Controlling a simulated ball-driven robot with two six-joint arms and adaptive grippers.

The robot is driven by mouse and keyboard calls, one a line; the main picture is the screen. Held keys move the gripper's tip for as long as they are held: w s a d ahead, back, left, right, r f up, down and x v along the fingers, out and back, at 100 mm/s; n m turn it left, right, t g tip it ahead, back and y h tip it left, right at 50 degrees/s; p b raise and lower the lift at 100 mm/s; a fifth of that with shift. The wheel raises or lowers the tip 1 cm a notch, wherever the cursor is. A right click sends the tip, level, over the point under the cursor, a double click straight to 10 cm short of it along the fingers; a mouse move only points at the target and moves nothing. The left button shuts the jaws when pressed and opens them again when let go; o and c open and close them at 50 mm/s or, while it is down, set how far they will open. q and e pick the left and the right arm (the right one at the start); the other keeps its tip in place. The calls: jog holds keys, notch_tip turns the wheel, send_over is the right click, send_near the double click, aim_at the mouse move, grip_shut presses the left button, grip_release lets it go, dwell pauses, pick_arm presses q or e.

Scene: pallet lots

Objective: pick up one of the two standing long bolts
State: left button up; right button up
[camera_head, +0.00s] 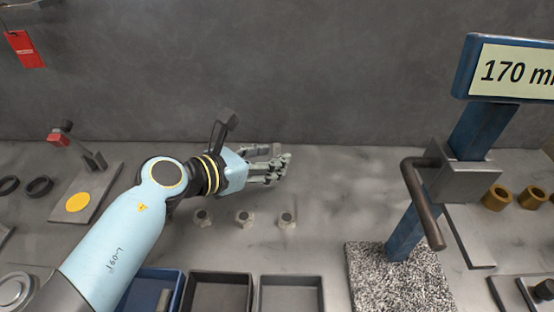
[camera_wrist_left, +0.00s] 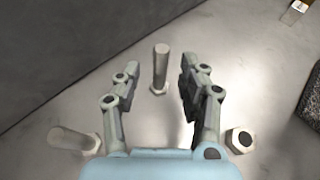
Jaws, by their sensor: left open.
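My left gripper (camera_head: 280,165) reaches in over the table from the left and is open. In the left wrist view, a long pale bolt (camera_wrist_left: 160,68) stands on its hex head between the spread fingers (camera_wrist_left: 159,80), with gaps to both sides. A second long bolt (camera_wrist_left: 72,139) stands at the lower left, outside the left finger. A shorter hex piece (camera_wrist_left: 240,140) shows outside the right finger. In the head view the hand seems to hide the two long bolts. My right gripper is not in view.
Three short hex pieces (camera_head: 244,218) stand in a row before the hand. Blue (camera_head: 177,276), dark (camera_head: 221,275) and grey (camera_head: 291,280) bins lie at the front. A height gauge (camera_head: 405,232) rises from a speckled plate (camera_head: 388,285) at right. A grey wall (camera_head: 330,70) stands behind.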

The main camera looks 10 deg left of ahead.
pick_arm(q)
jog(key=x, duration=0.2)
jog(key=shift+w+d+f, duration=0.15)
jog(key=shift+w+d, duration=0.05)
jog(key=shift+w, duration=0.1)
jog(key=shift+s, duration=0.1)
grip_shut()
